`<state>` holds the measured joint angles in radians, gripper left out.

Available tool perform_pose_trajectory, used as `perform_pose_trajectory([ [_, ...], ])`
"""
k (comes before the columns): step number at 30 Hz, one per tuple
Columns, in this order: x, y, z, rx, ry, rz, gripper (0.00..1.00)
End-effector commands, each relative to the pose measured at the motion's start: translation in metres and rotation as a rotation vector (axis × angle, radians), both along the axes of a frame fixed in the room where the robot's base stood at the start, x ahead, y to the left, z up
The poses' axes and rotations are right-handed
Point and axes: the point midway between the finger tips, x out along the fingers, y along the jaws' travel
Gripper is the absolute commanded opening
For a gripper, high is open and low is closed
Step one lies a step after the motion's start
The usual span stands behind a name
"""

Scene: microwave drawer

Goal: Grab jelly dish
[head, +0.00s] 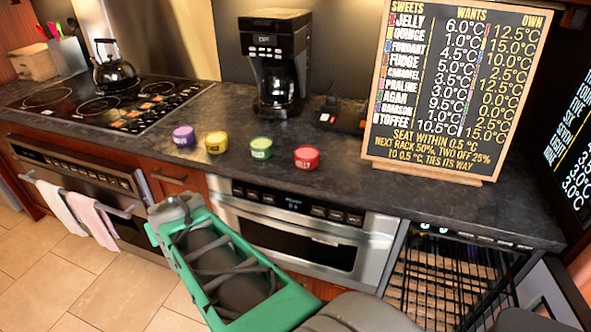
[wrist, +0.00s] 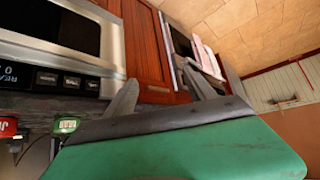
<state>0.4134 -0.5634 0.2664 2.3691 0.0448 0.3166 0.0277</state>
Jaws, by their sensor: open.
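The jelly dish (head: 306,158) is a small round red dish with a label, standing on the dark counter right of the other dishes. In the wrist view the jelly dish (wrist: 8,127) is cut by the left edge. My gripper (wrist: 160,88) is open and empty, its two grey fingers spread in front of wooden cabinet fronts. In the head view my green arm reaches up from below, its end in front of the counter, left of and lower than the jelly dish. The fingertips are hard to make out there.
Purple (head: 184,135), yellow (head: 216,142) and green (head: 261,148) dishes stand left of the jelly dish. A coffee maker (head: 275,60) stands behind, a menu board (head: 455,90) to the right. The microwave drawer (head: 300,240) is shut below the counter; a wire rack (head: 450,280) is at right.

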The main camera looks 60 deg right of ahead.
Motion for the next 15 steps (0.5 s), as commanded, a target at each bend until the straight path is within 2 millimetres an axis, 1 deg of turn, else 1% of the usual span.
perform_pose_trajectory([
  [1,-0.006,-0.067,-0.025,-0.061,-0.102,-0.149,0.69],
  [2,-0.013,-0.106,-0.025,-0.112,-0.17,-0.229,0.72],
  [3,-0.029,-0.155,-0.022,-0.187,-0.255,-0.33,0.75],
  [4,-0.045,-0.187,-0.018,-0.245,-0.311,-0.397,0.77],
  [5,-0.061,-0.213,-0.014,-0.299,-0.358,-0.453,0.8],
  [6,-0.083,-0.242,-0.008,-0.366,-0.409,-0.516,0.83],
  [8,-0.116,-0.274,-0.001,-0.457,-0.467,-0.594,0.88],
  [9,-0.136,-0.289,0.004,-0.511,-0.498,-0.634,0.91],
  [10,-0.148,-0.298,0.008,-0.544,-0.515,-0.657,0.93],
  [12,-0.168,-0.31,0.015,-0.599,-0.543,-0.691,0.93],
  [13,-0.172,-0.313,0.017,-0.612,-0.549,-0.698,0.93],
  [15,-0.173,-0.322,0.021,-0.626,-0.557,-0.704,0.93],
])
